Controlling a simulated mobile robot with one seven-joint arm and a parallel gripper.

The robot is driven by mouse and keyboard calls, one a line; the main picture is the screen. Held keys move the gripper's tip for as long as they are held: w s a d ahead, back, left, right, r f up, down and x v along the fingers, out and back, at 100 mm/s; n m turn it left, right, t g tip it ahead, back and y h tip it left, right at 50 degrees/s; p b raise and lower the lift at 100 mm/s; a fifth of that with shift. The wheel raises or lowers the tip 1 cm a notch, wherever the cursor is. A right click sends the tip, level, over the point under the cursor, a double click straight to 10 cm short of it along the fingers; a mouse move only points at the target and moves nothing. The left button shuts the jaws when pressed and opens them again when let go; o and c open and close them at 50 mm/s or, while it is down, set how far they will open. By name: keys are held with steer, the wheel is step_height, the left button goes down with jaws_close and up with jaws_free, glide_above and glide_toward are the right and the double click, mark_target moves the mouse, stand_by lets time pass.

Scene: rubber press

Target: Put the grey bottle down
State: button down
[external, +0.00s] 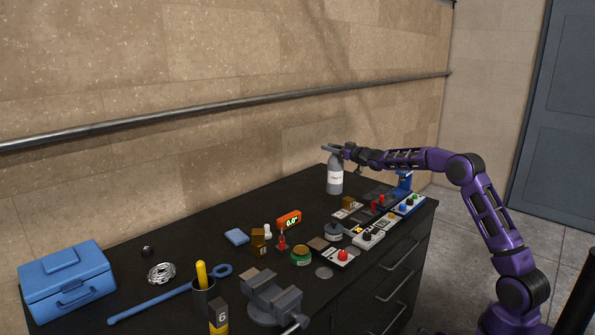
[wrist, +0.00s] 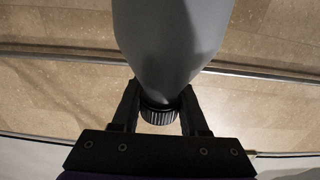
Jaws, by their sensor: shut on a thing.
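The grey bottle (external: 335,180) with a white label is upright at the back of the dark workbench (external: 300,195) in the external view. Its base appears at or just above the bench top; I cannot tell whether it touches. My gripper (external: 334,149) is shut on its neck from the right side. In the wrist view the bottle's grey body (wrist: 172,35) fills the upper middle, and its black ribbed cap (wrist: 160,115) sits between the fingers of my gripper (wrist: 160,100). The bottle's base is out of the wrist view.
A blue stand (external: 402,184) and button boxes (external: 409,205) lie right of the bottle. The wall is close behind. Bench left of the bottle is clear.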

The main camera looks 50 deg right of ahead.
mark_target(330, 175)
step_height(330, 175, down, 12)
steer(key=shift+r+b, duration=0.15)
steer(key=shift+b, duration=0.65)
steer(key=shift+r, duration=0.1)
steer(key=shift+f+b, duration=0.45)
steer(key=shift+f, duration=0.05)
steer(key=shift+c, duration=2.1)
jaws_free()
steer(key=shift+f, duration=0.1)
